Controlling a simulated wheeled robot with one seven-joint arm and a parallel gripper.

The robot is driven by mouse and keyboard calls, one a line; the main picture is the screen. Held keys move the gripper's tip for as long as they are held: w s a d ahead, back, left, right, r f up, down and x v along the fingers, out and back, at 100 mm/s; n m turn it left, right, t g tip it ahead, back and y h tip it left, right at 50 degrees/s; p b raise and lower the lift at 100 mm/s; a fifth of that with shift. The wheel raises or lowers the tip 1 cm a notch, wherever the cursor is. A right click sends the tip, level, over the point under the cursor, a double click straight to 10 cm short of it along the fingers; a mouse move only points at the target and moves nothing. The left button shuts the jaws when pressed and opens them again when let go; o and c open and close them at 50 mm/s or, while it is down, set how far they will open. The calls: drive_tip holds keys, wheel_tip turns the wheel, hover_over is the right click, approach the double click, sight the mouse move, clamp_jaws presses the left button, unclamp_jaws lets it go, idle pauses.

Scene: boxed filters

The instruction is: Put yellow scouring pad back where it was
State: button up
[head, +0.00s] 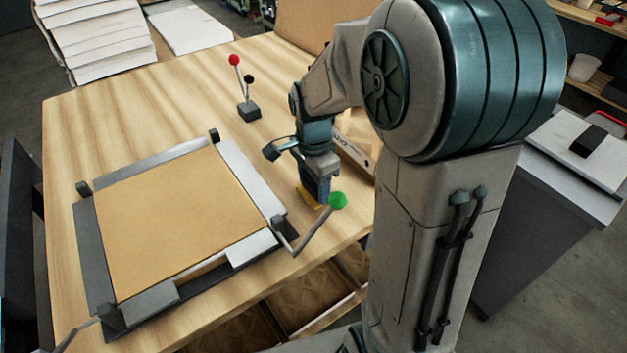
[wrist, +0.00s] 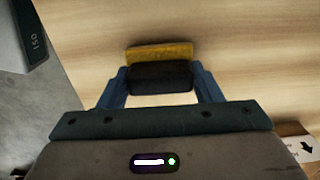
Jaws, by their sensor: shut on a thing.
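The yellow scouring pad (wrist: 160,53) shows in the wrist view as a yellow strip with a dark block on its near side. My gripper (wrist: 159,76) is shut on it, with a blue finger at each side of the dark block. In the head view my gripper (head: 318,188) points down over the wooden table, right of the framed board. A bit of the yellow pad (head: 306,199) shows at its tips. The pad is at or close to the tabletop; I cannot tell whether it touches. Most of the pad is hidden in the head view.
A brown board (head: 175,220) lies in a metal frame left of my gripper. A green-knobbed lever (head: 337,201) stands close by my gripper. A small base with red and black knobs (head: 248,108) stands farther back. A box (head: 352,150) is partly behind my arm. The table's back left is clear.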

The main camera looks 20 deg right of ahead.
sight(314, 182)
drive_tip(key=shift+f, duration=0.2)
drive_tip(key=o, duration=0.9)
drive_tip(key=shift+o, duration=0.2)
drive_tip(key=shift+r, duration=0.1)
wheel_tip(314, 182, up, 12)
